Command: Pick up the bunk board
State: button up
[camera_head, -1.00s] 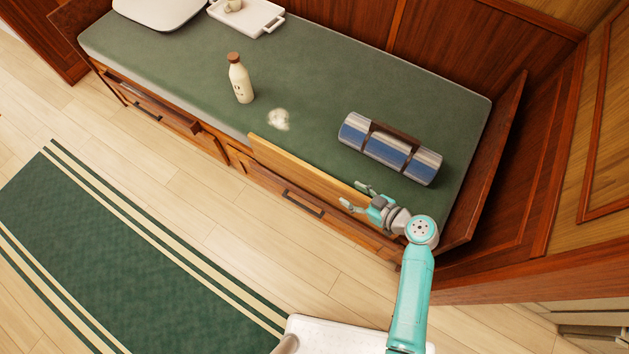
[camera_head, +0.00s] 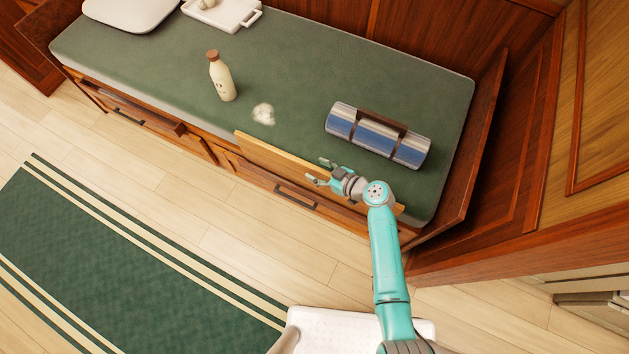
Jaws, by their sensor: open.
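The bunk board (camera_head: 270,152) is a long, light wooden plank standing on edge along the front of the green bunk, toward its right half. My gripper (camera_head: 315,169) is open at the board, right of its middle. One finger shows on the mattress side and the other on the aisle side, with the board's top edge between or just under them. I cannot tell whether they touch it. My gripper and wrist hide part of the board's right half.
On the green mattress (camera_head: 300,60) lie a blue-and-silver roll (camera_head: 378,137), a cream bottle (camera_head: 221,78), a pale fluffy patch (camera_head: 264,113), a white tray (camera_head: 235,14) and a pillow (camera_head: 125,8). Drawers sit below. A wooden end panel (camera_head: 470,155) stands right.

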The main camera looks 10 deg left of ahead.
jog(key=shift+w+a+f, duration=0.15)
jog(key=shift+a, duration=0.1)
grip_shut()
jog(key=shift+w, duration=0.1)
